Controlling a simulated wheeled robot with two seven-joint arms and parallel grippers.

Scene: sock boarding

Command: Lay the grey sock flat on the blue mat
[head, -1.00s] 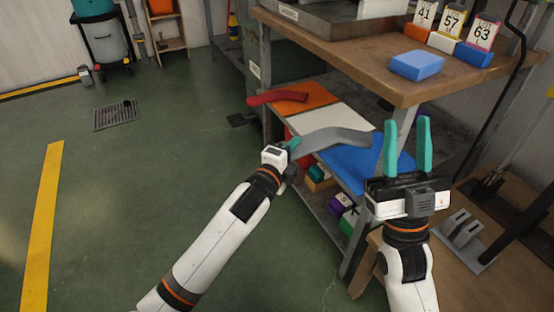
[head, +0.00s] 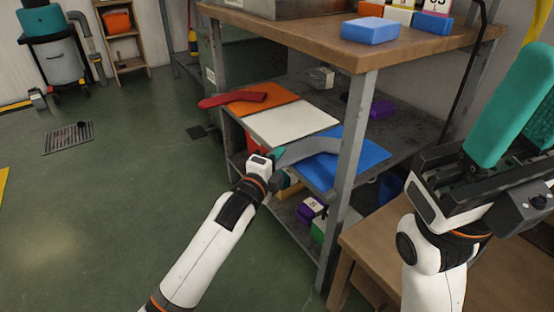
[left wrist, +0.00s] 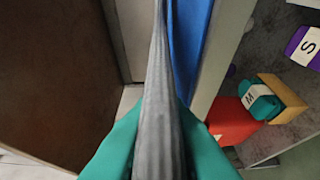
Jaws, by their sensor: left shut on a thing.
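The grey sock (head: 312,146) stretches from my left gripper (head: 277,154) to the right, over the blue mat (head: 324,173) on the middle shelf. My left gripper is shut on the near end of the sock, at the shelf's front edge. In the left wrist view the sock (left wrist: 160,100) runs straight away between the teal fingers, with the blue mat (left wrist: 188,45) beside it on the right. I cannot tell how much of the sock touches the mat. My right gripper (head: 525,115) is open and empty, at the far right.
A white mat (head: 290,124) and an orange mat (head: 268,106) with a red sock (head: 232,98) lie left of the blue mat. A grey post (head: 352,150) stands before the blue mat. The wooden top (head: 290,35) overhangs the shelf. Labelled boxes (head: 310,208) sit below.

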